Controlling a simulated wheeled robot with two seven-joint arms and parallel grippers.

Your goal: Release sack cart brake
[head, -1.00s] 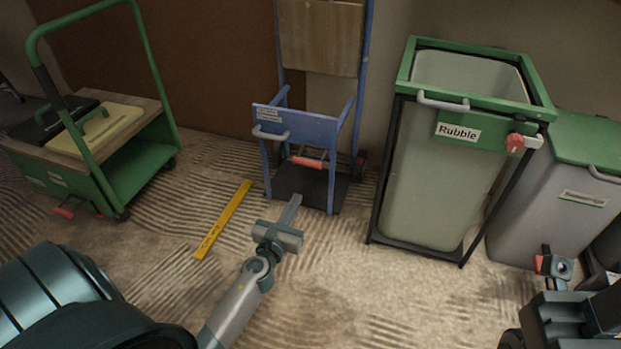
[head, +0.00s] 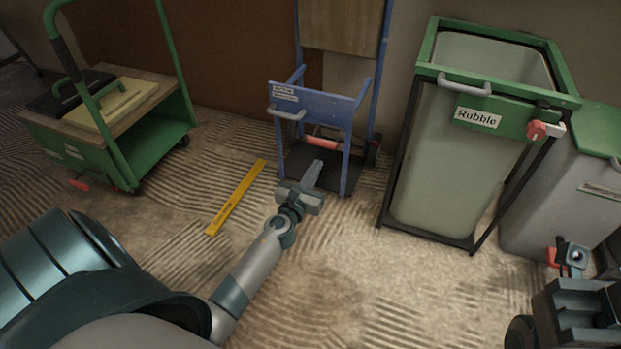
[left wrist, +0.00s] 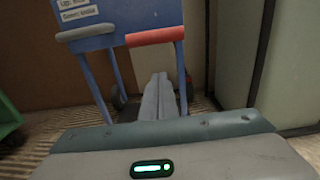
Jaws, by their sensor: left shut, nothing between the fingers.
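The blue sack cart (head: 313,105) stands upright against the wall, with a labelled panel, a grey handle (head: 287,114) and a dark base plate (head: 335,178). A red bar (head: 322,143) sits low between its legs; I take it for the brake. The bar also shows in the left wrist view (left wrist: 150,37). My left gripper (head: 315,165) is shut and empty, its fingers pointing at the cart over the front of the base plate. The fingertips (left wrist: 160,78) appear below the red bar in the picture; I cannot tell whether they touch anything.
A green trolley (head: 160,149) stands at left and a Rubble bin (head: 440,170) in a dark frame close at right. A yellow level (head: 236,198) lies on the ridged floor. A dark object (head: 580,315) is at lower right. The front middle floor is clear.

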